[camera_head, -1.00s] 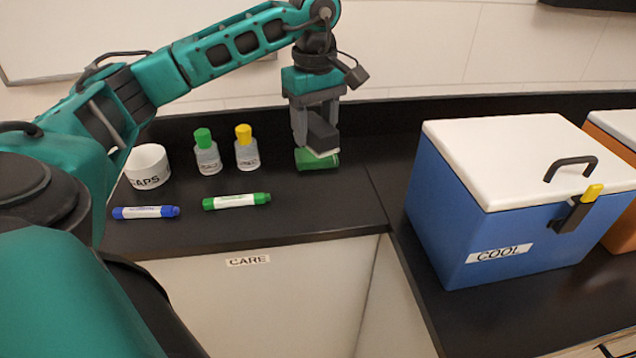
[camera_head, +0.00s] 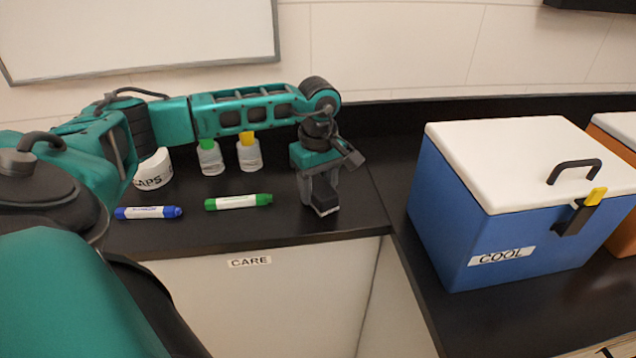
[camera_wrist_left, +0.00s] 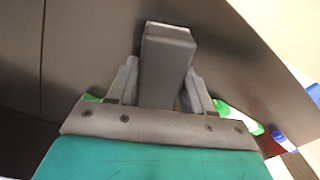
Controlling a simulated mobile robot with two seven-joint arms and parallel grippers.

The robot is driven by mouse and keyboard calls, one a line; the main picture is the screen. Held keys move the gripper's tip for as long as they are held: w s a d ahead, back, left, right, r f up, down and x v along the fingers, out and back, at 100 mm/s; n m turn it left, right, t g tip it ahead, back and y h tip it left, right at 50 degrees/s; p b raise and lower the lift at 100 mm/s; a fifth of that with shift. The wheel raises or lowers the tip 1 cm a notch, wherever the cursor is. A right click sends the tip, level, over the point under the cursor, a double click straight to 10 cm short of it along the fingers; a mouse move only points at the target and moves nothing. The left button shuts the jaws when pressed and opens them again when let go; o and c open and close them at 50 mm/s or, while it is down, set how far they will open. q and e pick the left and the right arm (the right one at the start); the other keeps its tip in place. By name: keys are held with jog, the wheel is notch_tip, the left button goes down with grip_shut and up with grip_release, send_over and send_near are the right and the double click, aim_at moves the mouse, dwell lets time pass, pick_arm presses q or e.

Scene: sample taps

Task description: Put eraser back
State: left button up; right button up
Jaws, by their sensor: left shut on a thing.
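The eraser (camera_head: 324,201), a dark grey block with a pale lower edge, is held between the fingers of my left gripper (camera_head: 318,188). In the head view it is over the right part of the dark counter near the front edge; any gap beneath it is unclear. In the left wrist view the eraser (camera_wrist_left: 165,65) sticks out between the two fingers of my left gripper (camera_wrist_left: 160,85). My right gripper is not in view.
A green marker (camera_head: 238,202) and a blue marker (camera_head: 148,213) lie left of the gripper. A green-capped bottle (camera_head: 211,161), a yellow-capped bottle (camera_head: 249,157) and a white cup (camera_head: 153,172) stand behind. A whiteboard (camera_head: 150,35) hangs behind; a blue cooler (camera_head: 470,215) stands right.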

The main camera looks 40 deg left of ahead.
aim_at(318, 185)
pick_arm(q)
jog(key=o, duration=1.2)
notch_tip(318, 185, up, 12)
jog(key=shift+s, duration=0.1)
dwell(0.3)
